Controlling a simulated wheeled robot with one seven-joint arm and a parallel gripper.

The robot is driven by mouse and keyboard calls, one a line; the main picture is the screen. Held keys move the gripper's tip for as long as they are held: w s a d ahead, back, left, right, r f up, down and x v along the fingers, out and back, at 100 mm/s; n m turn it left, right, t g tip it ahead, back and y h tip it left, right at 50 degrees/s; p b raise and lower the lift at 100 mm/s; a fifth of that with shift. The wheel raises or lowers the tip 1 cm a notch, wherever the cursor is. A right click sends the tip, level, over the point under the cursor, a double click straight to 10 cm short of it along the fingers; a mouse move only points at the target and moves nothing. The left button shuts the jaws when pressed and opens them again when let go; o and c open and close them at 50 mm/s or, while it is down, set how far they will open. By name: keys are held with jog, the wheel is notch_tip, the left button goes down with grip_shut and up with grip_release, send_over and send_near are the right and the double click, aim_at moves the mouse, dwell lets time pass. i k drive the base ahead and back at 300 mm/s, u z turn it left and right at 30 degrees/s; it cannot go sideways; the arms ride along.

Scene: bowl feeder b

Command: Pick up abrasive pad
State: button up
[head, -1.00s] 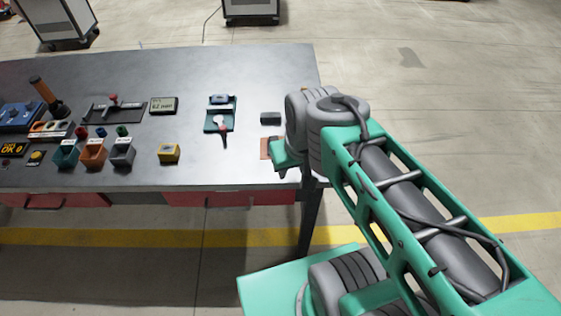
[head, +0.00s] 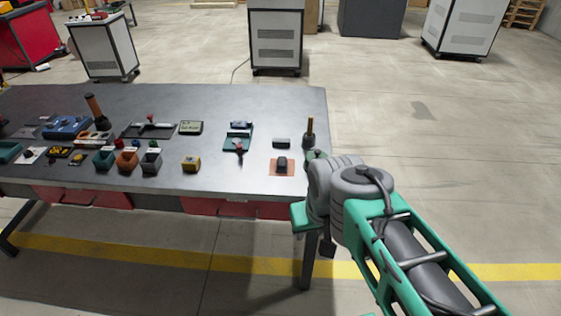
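A small dark grey-green block (head: 282,142), which looks like the abrasive pad, lies flat near the right end of the workbench (head: 215,100). Just in front of it, a dark rounded piece (head: 282,162) rests on an orange-brown mat (head: 274,171). My arm comes in from the lower right, and its wrist is at the bench's right edge, to the right of the mat. My gripper's fingers cannot be made out; the wrist links hide or blend with them. Nothing of mine is seen touching the block.
An upright brown-handled item (head: 310,130) stands at the right edge, close to my wrist. A teal fixture (head: 238,140) and a yellow box (head: 191,164) are to the left. Coloured bins (head: 127,161) stand farther left.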

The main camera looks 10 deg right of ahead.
aim_at(282, 162)
jog(key=u, duration=0.35)
jog(key=i, duration=0.8)
jog(key=u, duration=1.05)
jog(key=i, duration=0.3)
jog(key=u, duration=0.2)
